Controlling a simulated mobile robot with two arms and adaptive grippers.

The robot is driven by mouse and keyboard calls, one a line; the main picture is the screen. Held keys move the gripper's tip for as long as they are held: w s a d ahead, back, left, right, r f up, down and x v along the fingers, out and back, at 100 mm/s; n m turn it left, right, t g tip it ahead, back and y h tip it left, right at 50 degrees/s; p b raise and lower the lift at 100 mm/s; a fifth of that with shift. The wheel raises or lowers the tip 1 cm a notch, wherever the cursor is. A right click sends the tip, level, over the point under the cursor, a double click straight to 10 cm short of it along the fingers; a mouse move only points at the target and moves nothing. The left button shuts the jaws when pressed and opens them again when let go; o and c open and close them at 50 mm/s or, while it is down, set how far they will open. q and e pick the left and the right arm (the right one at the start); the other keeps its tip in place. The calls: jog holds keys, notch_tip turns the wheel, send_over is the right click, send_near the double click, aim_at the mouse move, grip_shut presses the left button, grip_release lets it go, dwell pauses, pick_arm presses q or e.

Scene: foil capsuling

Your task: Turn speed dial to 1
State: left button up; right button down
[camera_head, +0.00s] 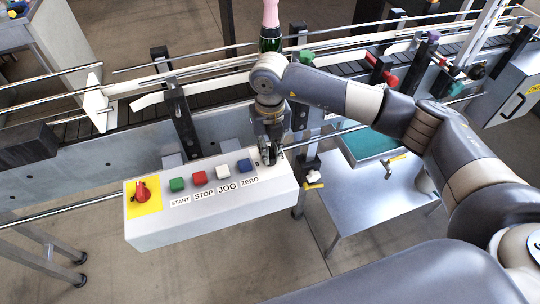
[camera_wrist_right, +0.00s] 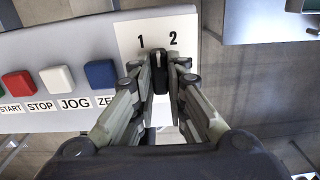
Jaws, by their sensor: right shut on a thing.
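The speed dial (camera_wrist_right: 159,79) is a dark knob with a light pointer line, on a white plate marked 1 and 2 at the right end of the control box (camera_head: 150,236). Its pointer stands up, roughly between the two numbers; I cannot tell exactly which it points at. My right gripper (camera_head: 268,158) comes down over that end of the box and hides the dial in the head view. In the right wrist view the gripper (camera_wrist_right: 160,72) is shut on the dial, with one finger on each side. My left gripper is not in view.
Left of the dial are blue ZERO (camera_head: 245,166), white JOG (camera_head: 223,172), red STOP (camera_head: 199,178) and green START (camera_head: 177,184) buttons, then a red knob (camera_head: 142,191) on yellow. Behind runs the conveyor with a pink-topped bottle (camera_head: 270,25). A metal side table (camera_head: 375,215) stands right.

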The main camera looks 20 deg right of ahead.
jog(key=n+b, duration=0.3)
jog(key=n, duration=0.1)
jog(key=shift+w+f+b, duration=0.1)
jog(key=shift+b, duration=0.25)
jog(key=shift+n+b, duration=0.8)
jog(key=shift+n, duration=0.3)
jog(key=shift+r, duration=0.2)
jog(key=c, duration=1.6)
grip_release()
notch_tip(320, 180, up, 12)
